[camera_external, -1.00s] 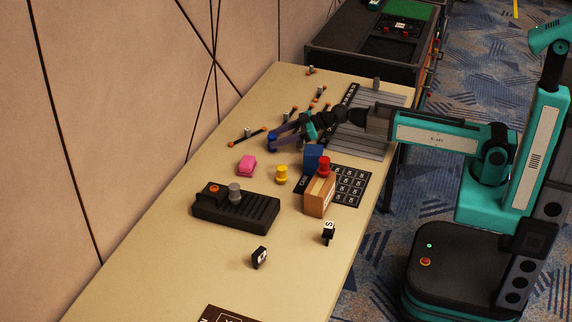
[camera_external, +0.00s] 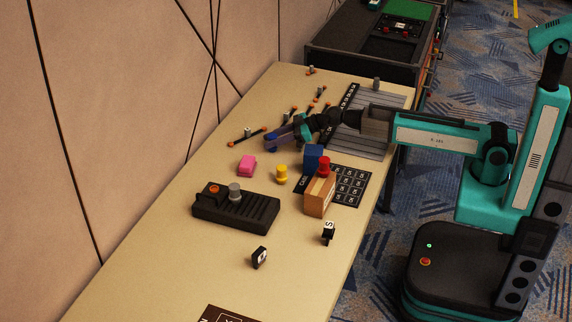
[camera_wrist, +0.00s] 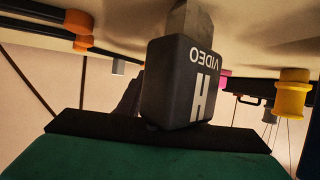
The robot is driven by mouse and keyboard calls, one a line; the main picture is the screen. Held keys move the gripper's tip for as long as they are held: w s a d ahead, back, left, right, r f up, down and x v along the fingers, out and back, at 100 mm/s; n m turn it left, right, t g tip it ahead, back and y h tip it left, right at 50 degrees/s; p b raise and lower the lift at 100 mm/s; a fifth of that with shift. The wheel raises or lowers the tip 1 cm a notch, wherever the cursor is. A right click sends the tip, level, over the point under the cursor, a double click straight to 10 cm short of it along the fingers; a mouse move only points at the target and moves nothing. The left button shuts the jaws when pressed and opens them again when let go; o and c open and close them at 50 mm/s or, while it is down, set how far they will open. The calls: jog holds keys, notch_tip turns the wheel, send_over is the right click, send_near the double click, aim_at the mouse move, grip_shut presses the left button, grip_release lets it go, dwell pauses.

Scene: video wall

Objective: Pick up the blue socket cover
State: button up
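A blue block (camera_external: 313,157), possibly the socket cover, stands on the table beside the black CASE mat, to the right of and nearer than my gripper. My gripper (camera_external: 278,138) is low over the far middle of the table, reaching left. In the wrist view, a dark block marked VIDEO H (camera_wrist: 182,85) with a grey end fills the middle, close to the camera. It hides most of the fingers, so their opening is unclear.
A pink block (camera_external: 246,165) and a yellow knob (camera_external: 282,174) stand nearby. A red knob (camera_external: 324,166) tops an orange box (camera_external: 319,196). A black device (camera_external: 236,207) lies nearer. Several orange-ended rods lie at the back. The near table is mostly clear.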

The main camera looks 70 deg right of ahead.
aim_at(272, 135)
jog(key=c, duration=0.6)
jog(key=shift+o, duration=0.2)
jog(key=shift+r, duration=0.1)
jog(key=shift+r+p, duration=0.3)
jog(key=shift+r, duration=4.6)
